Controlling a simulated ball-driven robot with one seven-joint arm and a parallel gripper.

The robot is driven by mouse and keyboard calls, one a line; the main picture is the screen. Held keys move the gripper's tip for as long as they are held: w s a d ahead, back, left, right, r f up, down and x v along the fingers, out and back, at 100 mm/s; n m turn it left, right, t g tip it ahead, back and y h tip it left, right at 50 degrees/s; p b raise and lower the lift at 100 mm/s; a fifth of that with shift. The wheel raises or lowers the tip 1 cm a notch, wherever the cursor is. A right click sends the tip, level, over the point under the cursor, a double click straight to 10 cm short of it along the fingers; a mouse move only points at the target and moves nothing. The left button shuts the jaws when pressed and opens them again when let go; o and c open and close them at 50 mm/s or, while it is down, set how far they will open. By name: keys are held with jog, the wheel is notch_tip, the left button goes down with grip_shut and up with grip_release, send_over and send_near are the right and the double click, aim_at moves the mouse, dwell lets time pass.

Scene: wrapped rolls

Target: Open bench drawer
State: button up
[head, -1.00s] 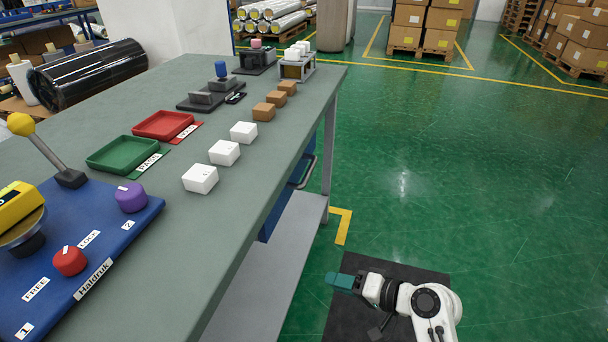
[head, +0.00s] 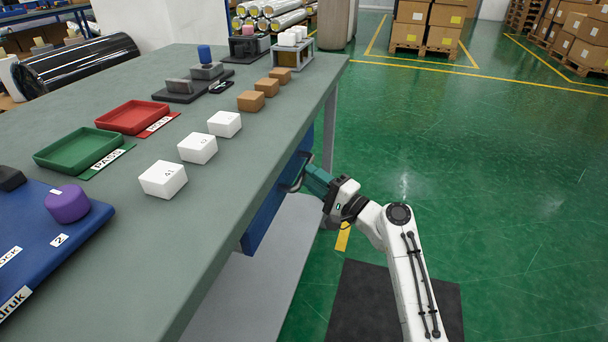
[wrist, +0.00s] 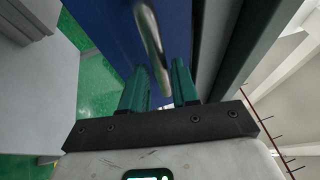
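The blue bench drawer (head: 268,215) sits under the right-hand edge of the grey-green bench; its front appears close to that edge. Its curved metal handle (head: 293,181) stands out from the front, partly hidden by my gripper (head: 309,180). In the wrist view the blue drawer front (wrist: 115,25) fills the upper middle, and the bright handle (wrist: 150,42) runs down between my two green fingers (wrist: 159,86). The fingers are apart, one on each side of the handle, with a gap showing. I see no firm hold on it.
The bench top (head: 225,185) carries white boxes (head: 197,148), brown boxes (head: 250,101), a green tray (head: 78,150), a red tray (head: 133,116) and a blue panel with a purple knob (head: 67,204). A grey lower shelf (head: 250,285) lies below the drawer.

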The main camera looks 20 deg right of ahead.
jog(key=shift+x, duration=1.5)
jog(key=shift+a, duration=0.1)
grip_shut()
